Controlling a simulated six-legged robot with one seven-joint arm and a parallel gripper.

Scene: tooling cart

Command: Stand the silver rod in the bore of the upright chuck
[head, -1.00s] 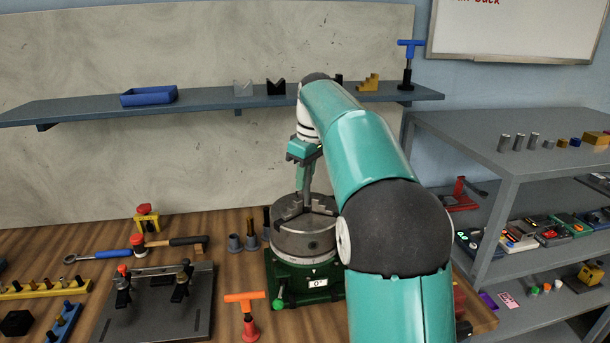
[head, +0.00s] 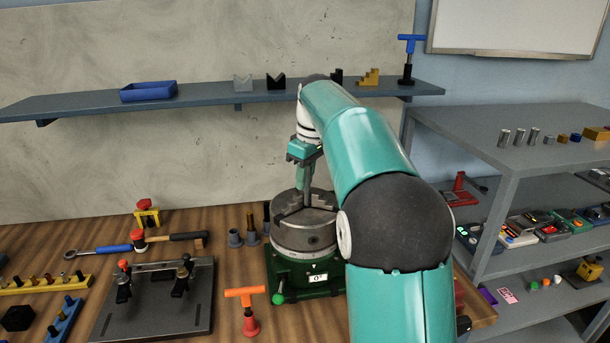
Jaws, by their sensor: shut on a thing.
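The chuck (head: 303,238) stands upright on a green base (head: 305,281) on the wooden bench, with its stepped jaws on top. My gripper (head: 306,178) is above the chuck's middle, pointing down and shut on the silver rod (head: 308,193). The rod is roughly upright, and its lower end reaches down among the jaws. The bore is hidden by the jaws and the rod, so I cannot tell whether the rod's tip is inside it. My arm covers the right side of the chuck.
An orange-handled T-key (head: 246,308) stands in front left of the chuck. Small grey and brass pieces (head: 252,235) stand close at its left. A dark fixture plate (head: 155,310) lies further left. A wall shelf (head: 210,103) runs behind, and a grey rack (head: 490,165) stands right.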

